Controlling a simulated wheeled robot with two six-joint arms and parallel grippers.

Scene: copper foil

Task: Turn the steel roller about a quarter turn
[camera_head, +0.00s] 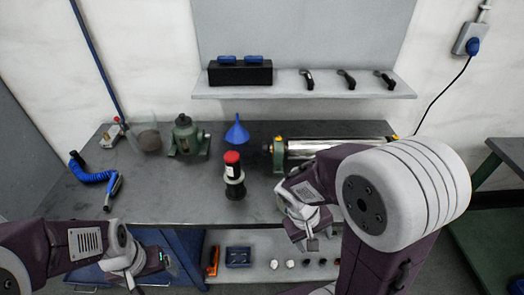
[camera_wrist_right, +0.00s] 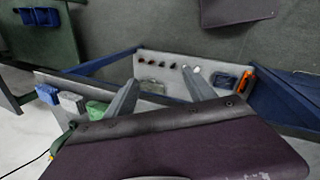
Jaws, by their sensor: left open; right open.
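The steel roller (camera_head: 325,146) lies across the back right of the bench, with a green end stand (camera_head: 279,155) at its left. My right arm hides its lower right part. My right gripper (camera_head: 312,240) is in front of the bench's front edge, nearer me than the roller and apart from it. In the right wrist view its two fingers (camera_wrist_right: 162,95) are spread, with nothing between them. My left gripper (camera_head: 160,264) is open and empty in front of the bench, at the lower left, far from the roller.
On the bench (camera_head: 190,205) stand a red-capped bottle (camera_head: 233,170), a blue funnel (camera_head: 237,131), a green device (camera_head: 186,137), a glass beaker (camera_head: 146,137) and a blue hose (camera_head: 90,175). A wall shelf (camera_head: 290,90) hangs above. A lower shelf (camera_head: 260,272) holds small items.

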